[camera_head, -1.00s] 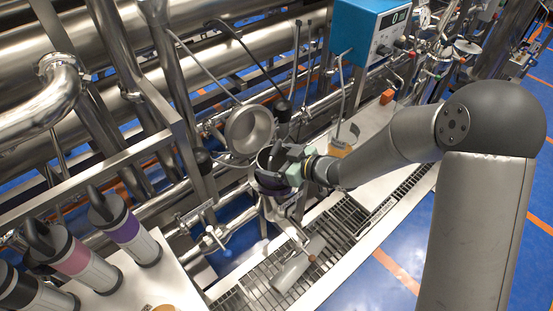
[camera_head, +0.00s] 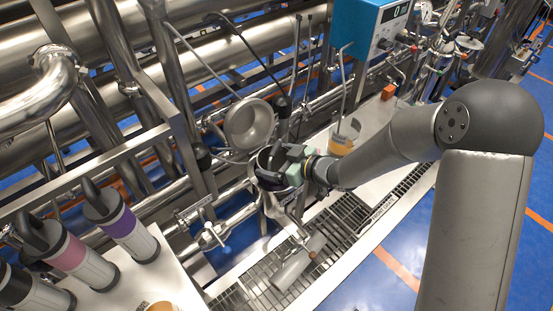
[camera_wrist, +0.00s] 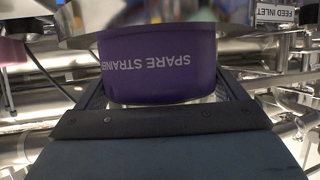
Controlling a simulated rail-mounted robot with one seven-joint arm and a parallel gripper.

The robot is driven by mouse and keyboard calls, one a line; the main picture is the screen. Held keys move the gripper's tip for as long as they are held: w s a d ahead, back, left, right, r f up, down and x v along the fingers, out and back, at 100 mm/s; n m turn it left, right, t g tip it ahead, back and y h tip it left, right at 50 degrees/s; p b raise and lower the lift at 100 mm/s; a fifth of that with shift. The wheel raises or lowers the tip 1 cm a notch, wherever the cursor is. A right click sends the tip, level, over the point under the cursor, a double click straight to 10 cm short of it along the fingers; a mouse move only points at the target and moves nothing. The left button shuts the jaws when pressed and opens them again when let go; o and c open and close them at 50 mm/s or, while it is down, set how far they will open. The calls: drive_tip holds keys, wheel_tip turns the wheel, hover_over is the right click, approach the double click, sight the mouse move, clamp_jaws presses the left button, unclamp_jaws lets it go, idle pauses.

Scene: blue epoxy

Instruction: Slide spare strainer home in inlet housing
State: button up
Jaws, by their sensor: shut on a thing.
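My gripper (camera_head: 288,167) is shut on the spare strainer (camera_wrist: 160,65), whose purple band with white lettering appears upside down in the wrist view. The inlet housing (camera_head: 274,208) is a steel cylinder directly below my gripper in the head view. Its curved metal rim (camera_wrist: 225,38) crosses in front of the far end of the purple band, so the strainer looks partly inside the mouth. Its lower body is hidden, and I cannot tell how deep it sits. The round steel lid (camera_head: 250,124) stands open behind the housing.
Other banded canisters, one purple (camera_head: 125,226) and one pink (camera_head: 75,255), stand on the white bench at lower left. A FEED INLET label (camera_wrist: 278,13) is near the housing. Pipes crowd behind it; a grated drain (camera_head: 345,217) runs in front. A grey cylinder (camera_head: 298,264) lies there.

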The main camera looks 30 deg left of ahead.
drive_tip(key=shift+f+b, duration=0.7)
drive_tip(key=shift+f, duration=0.25)
drive_tip(key=shift+r+p, duration=0.4)
drive_tip(key=shift+r, duration=0.1)
drive_tip(key=shift+f+b, duration=0.3)
drive_tip(key=shift+f, duration=0.2)
idle(1.5)
drive_tip(key=shift+r+p, duration=0.35)
drive_tip(key=shift+r, duration=0.1)
drive_tip(key=shift+f+b, duration=0.45)
drive_tip(key=shift+f, duration=0.2)
idle(0.9)
drive_tip(key=shift+r, duration=0.1)
drive_tip(key=shift+r+p, duration=0.5)
drive_tip(key=shift+p, duration=0.05)
